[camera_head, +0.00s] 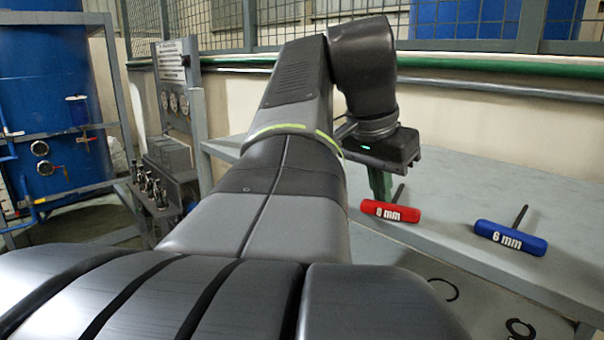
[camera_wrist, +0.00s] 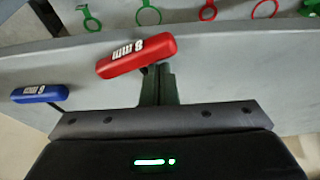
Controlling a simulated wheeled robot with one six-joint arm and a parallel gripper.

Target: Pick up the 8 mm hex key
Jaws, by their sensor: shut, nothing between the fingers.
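The 8 mm hex key has a red handle (camera_head: 390,211) and lies on the grey table, with its dark shaft pointing back towards the wall. In the wrist view its red handle (camera_wrist: 136,56), marked "8 mm", lies just beyond my fingertips. My gripper (camera_head: 381,188) points down behind the handle, close to the shaft. In the wrist view my gripper's fingers (camera_wrist: 160,80) are together with no gap, and nothing is held. Whether the fingers touch the key I cannot tell. The shaft is mostly hidden in the wrist view.
A blue-handled 6 mm hex key (camera_head: 510,238) lies to the right on the table (camera_head: 470,190). Green and red rings (camera_wrist: 148,14) show beyond the table edge in the wrist view. A green pipe (camera_head: 480,83) runs along the wall behind. A gauge panel (camera_head: 176,85) stands at left.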

